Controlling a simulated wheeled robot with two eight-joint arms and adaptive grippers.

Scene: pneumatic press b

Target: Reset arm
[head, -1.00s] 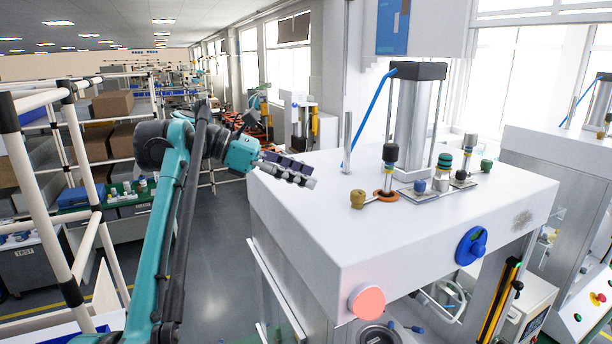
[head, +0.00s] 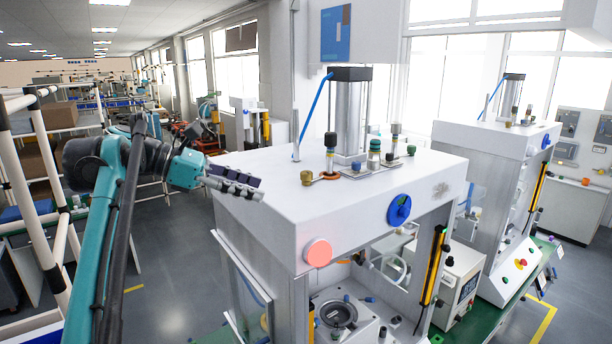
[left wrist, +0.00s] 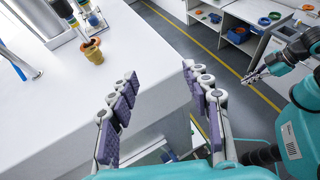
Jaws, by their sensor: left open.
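My teal left arm comes in from the left in the head view. Its gripper (head: 235,183) is over the left edge of the white pneumatic press (head: 290,230), empty. In the left wrist view the left gripper (left wrist: 163,105) has its two rows of purple-padded fingers wide apart, with the press top and its edge behind them. Another teal arm shows at the right of that view, with a small dark gripper (left wrist: 256,75); it looks like my right one. I cannot tell whether it is open. It is not in the head view.
The press top carries a cylinder (head: 348,118), a brass knob (head: 307,178) and several fittings. A red button (head: 317,252) and blue knob (head: 399,209) are on its front. A white-pipe rack (head: 30,190) stands left. A second press (head: 490,160) stands right. Floor between rack and press is clear.

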